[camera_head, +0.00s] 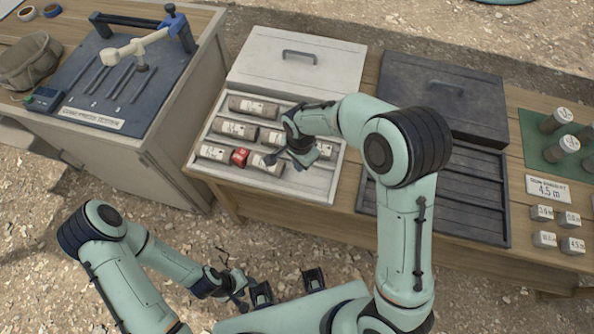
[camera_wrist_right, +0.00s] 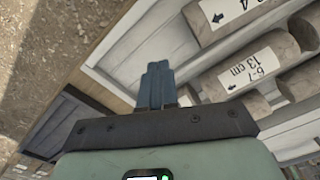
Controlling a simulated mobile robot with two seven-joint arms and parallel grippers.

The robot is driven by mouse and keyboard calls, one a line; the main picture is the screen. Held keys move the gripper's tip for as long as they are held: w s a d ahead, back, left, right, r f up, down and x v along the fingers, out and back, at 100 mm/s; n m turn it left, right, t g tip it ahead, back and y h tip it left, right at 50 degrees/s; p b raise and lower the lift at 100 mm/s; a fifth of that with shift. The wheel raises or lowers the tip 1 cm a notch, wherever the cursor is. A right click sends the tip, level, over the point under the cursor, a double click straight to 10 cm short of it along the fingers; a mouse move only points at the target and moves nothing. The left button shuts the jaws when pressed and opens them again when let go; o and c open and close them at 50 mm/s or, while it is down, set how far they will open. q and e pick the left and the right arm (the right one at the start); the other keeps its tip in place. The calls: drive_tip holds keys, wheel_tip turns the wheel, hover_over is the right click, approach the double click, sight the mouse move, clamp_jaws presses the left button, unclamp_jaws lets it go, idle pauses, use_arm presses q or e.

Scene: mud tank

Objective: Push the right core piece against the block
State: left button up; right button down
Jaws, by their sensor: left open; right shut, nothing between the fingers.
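A red block (camera_head: 240,157) sits in the front row of the pale core box (camera_head: 318,184). The right core piece (camera_head: 261,168), a grey-brown cylinder with a white label, lies just right of the block; any gap between them is too small to tell. Another labelled core piece (camera_head: 213,152) lies left of the block. My right gripper (camera_head: 273,158) is shut and empty, low over the front row at the right core piece's right end. Its closed fingers (camera_wrist_right: 158,85) show in the right wrist view; contact is unclear. My left gripper (camera_head: 241,287) is open and empty, away from the bench.
Several more core pieces (camera_head: 253,106) lie in the box's back rows. The pale lid (camera_head: 297,62) is behind it. A dark slotted box (camera_head: 455,197) stands to the right, with small labelled blocks (camera_head: 543,239) beyond. A blue-grey press (camera_head: 110,85) stands on the left bench.

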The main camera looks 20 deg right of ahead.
use_arm(q)
drive_tip(key=w+r+p, duration=0.2)
drive_tip(key=r, duration=0.1)
drive_tip(key=shift+r, duration=0.15)
use_arm(e)
wheel_tip(320, 180, up, 5)
drive_tip(key=shift+r, duration=0.1)
use_arm(q)
drive_tip(key=shift+s, duration=0.1)
